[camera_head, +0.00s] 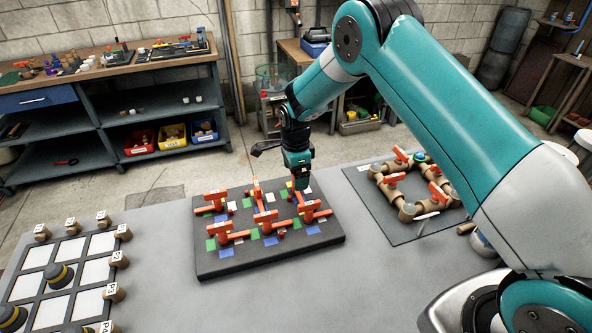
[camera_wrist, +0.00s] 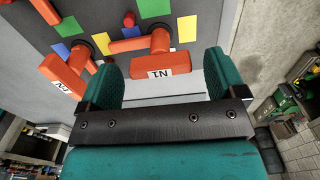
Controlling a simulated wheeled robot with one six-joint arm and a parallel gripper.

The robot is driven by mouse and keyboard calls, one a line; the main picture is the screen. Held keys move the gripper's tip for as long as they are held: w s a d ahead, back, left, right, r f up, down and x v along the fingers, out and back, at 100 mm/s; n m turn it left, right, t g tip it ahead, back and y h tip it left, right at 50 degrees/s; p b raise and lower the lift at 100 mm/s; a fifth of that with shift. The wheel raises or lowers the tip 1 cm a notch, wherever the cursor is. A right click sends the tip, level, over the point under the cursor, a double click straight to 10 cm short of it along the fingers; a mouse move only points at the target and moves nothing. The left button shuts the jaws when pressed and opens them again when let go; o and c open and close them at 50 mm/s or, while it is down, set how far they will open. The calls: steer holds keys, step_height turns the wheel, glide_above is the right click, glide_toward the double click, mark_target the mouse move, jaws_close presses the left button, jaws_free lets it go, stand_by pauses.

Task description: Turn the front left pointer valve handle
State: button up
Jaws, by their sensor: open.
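A dark board (camera_head: 270,257) on the grey table carries several orange pointer valve handles. The front left handle (camera_head: 222,233) is at the board's left near side in the head view. My gripper (camera_head: 301,183) hangs over the board's back right part, well to the right of that handle. In the wrist view my gripper (camera_wrist: 162,75) is open and empty. An orange handle (camera_wrist: 150,45) with a white label reading N1 shows between and beyond the fingers. Another labelled orange handle (camera_wrist: 65,62) lies left of the left finger. I cannot tell which of these is the front left one.
Coloured patches lie around the handles. A dark mat (camera_head: 408,232) with a pipe loop and orange valves (camera_head: 393,179) is to the right. A grid board (camera_head: 60,280) with labelled wooden blocks and dark knobs is at the left. Bare table lies in front of the valve board.

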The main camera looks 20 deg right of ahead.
steer(key=shift+f, duration=0.3)
steer(key=c, duration=0.9)
